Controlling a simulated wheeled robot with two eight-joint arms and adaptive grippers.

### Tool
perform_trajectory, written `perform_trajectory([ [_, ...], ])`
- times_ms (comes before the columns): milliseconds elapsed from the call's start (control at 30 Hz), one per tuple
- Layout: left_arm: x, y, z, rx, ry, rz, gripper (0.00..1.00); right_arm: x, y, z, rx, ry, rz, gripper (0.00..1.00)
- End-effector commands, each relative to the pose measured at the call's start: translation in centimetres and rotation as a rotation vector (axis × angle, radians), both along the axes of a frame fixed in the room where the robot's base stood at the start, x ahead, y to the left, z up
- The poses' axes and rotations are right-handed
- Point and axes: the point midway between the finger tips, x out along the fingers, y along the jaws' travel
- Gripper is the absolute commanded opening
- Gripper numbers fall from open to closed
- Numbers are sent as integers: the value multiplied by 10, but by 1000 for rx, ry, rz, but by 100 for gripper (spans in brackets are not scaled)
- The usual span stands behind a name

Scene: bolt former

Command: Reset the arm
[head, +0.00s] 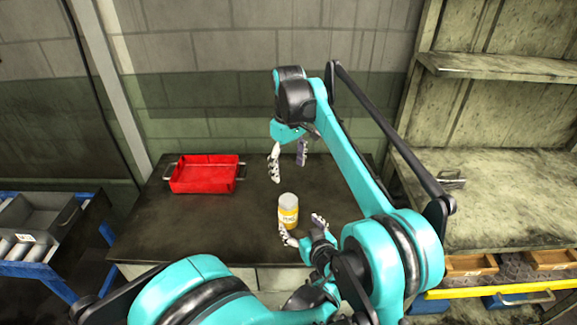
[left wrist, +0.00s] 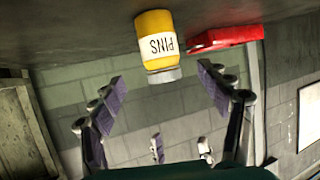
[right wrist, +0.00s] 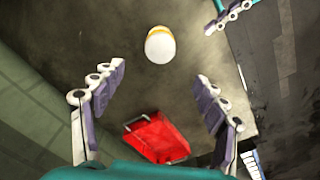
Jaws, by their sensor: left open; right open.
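A yellow jar with a white "PINS" label and a pale lid (head: 288,210) stands upright on the dark table. My left gripper (head: 301,226) is open at the table's front, just in front of the jar; in the left wrist view the jar (left wrist: 157,45) shows beyond its spread, empty fingers. My right gripper (head: 289,170) is open, empty and pointing down, above the table behind the jar. The right wrist view shows the jar's lid (right wrist: 160,46) from above, with part of my left gripper at the top right. No contact between either gripper and the jar is clear.
A red tray (head: 205,174) with metal handles sits at the table's (head: 150,235) back left. A blue rack with grey bins (head: 40,225) stands left. A shelf unit (head: 480,190) stands right, with wooden boxes (head: 470,265) low down. The table's left front is clear.

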Motion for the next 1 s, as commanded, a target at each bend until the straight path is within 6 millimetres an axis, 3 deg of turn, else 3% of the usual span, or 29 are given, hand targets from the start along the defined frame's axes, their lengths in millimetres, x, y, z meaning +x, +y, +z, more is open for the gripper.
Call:
perform_trajectory([
  [200,-15,-5,6,-1,0,0,76,0,0,0,0,0,0,73],
  [700,-15,-2,7,2,7,2,76,-1,-2,1,1,-4,-5,73],
  [833,-16,21,12,16,69,7,76,-13,-16,10,10,-36,-49,73],
  [1000,-31,83,20,39,244,-4,76,-51,-55,23,41,-132,-176,73],
])
